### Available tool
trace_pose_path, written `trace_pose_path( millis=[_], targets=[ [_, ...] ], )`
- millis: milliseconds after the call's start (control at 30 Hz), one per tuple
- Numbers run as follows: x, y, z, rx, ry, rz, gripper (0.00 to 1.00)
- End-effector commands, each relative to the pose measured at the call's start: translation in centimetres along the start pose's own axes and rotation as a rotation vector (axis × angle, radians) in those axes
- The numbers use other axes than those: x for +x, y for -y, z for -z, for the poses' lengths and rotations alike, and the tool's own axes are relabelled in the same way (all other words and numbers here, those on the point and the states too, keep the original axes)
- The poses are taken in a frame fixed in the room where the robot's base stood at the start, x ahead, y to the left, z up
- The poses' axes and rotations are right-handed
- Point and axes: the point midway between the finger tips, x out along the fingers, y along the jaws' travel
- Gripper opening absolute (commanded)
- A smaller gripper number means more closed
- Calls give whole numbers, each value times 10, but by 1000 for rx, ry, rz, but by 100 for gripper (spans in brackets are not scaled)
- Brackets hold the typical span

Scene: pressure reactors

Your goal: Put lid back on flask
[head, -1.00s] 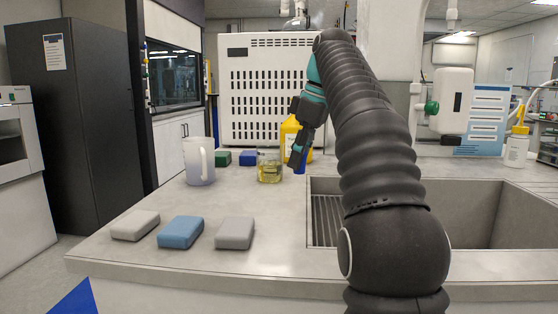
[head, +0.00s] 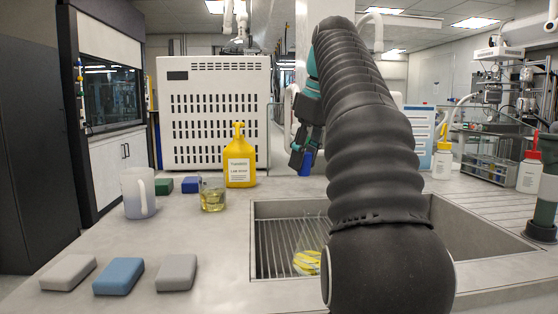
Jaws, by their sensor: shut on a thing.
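My gripper (head: 304,150) hangs over the back of the sink, pointing down, and is shut on a small blue lid (head: 306,163). A clear glass vessel with yellow at its base (head: 307,262), which looks like the flask, is in the sink near its left side. My arm hides its right part, and I cannot make out its mouth. The lid is above and behind the vessel in the picture, apart from it.
A glass beaker of yellow liquid (head: 212,199), a yellow bottle (head: 240,160) and a white mug (head: 138,193) stand left of the sink (head: 253,220). Several sponge-like blocks (head: 119,276) lie at the front left. A red-capped bottle (head: 530,173) stands at right.

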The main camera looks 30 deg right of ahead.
Motion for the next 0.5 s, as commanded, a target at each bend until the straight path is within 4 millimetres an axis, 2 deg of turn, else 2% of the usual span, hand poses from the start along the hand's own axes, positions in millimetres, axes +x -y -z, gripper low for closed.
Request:
trace_pose_path(
  millis=[200,500],
  targets=[
    [4,-12,-12,270,0,-82,13],
    [8,-22,-11,463,-2,-142,13]
  ],
)
